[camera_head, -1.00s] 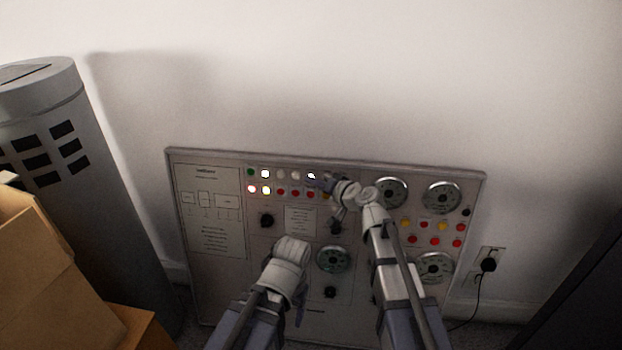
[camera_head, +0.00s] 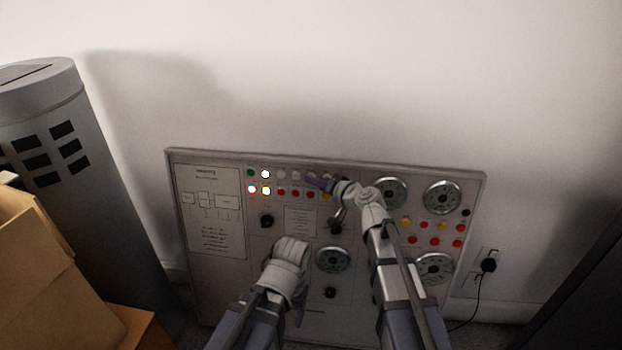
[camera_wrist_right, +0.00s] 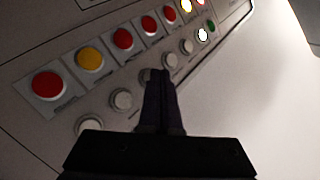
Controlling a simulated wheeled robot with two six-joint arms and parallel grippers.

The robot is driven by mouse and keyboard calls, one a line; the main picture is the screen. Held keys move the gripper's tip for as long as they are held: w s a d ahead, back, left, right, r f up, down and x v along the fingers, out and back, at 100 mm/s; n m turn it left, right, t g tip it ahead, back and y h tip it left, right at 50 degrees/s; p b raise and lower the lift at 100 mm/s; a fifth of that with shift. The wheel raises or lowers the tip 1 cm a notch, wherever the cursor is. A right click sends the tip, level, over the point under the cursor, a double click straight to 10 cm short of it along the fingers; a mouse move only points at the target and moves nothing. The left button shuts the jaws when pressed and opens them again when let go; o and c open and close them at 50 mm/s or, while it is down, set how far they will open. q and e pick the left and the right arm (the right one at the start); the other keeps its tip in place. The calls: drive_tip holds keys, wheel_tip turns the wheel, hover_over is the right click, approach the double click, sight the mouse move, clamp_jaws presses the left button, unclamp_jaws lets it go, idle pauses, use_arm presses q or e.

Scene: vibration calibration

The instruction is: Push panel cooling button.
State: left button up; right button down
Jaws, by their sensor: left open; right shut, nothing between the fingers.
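The grey control panel (camera_head: 215,275) leans against the wall, with two rows of small round buttons at its upper left. Labels are too small to read, so I cannot tell which is the cooling button. My right gripper (camera_head: 312,182) is shut and empty at these rows. In the right wrist view its fingertips (camera_wrist_right: 158,73) overlap a whitish button (camera_wrist_right: 146,76) in the pale row; contact is unclear. Red buttons (camera_wrist_right: 123,39) and a yellow button (camera_wrist_right: 90,58) line the other row. My left gripper (camera_head: 300,311) is open, low before the panel, mostly hidden by its wrist.
Dials (camera_head: 442,197), a black knob (camera_head: 266,221) and more red and yellow buttons (camera_head: 435,240) are on the panel. A grey cylinder (camera_head: 105,190) and a cardboard box (camera_head: 35,270) stand at left. A plugged socket (camera_head: 488,263) is at right.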

drive_tip(key=shift+s+a+r, duration=0.1)
drive_tip(key=shift+s, duration=0.4)
drive_tip(key=shift+s, duration=0.1)
drive_tip(key=s, duration=0.3)
drive_tip(key=s+r+p, duration=0.1)
drive_tip(key=shift+s+a, duration=0.35)
idle(0.3)
